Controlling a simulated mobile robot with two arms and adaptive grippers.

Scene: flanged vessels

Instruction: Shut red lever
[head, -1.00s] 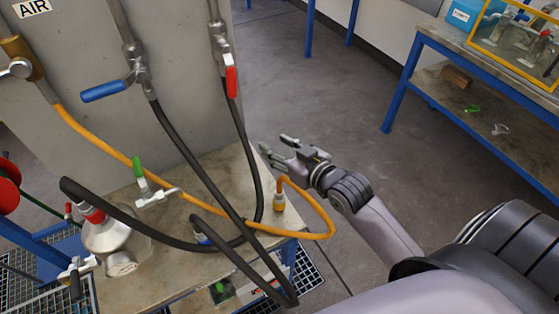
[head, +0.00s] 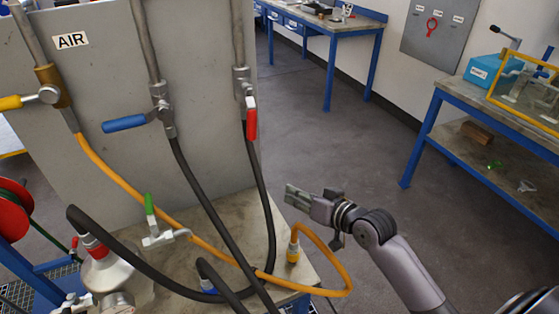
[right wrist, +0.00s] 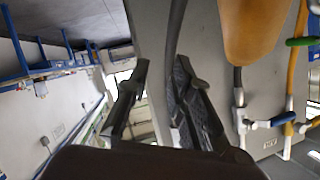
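The red lever (head: 251,118) hangs straight down from the valve on the right-hand pipe of the grey panel, with a black hose below it. My right gripper (head: 290,195) is to the right of and below this lever, apart from it, with its fingers pointing left. In the right wrist view its two fingers (right wrist: 161,66) stand apart with nothing between them, so it is open and empty. I cannot make out the red lever in the right wrist view. My left gripper is not in view.
The blue lever (head: 124,123) sticks out left from the middle pipe; a yellow lever (head: 11,102) is at far left. A looped orange hose (head: 335,262) lies below my right gripper. A green-handled valve (head: 150,208) stands on the bench. Floor right of the panel is open.

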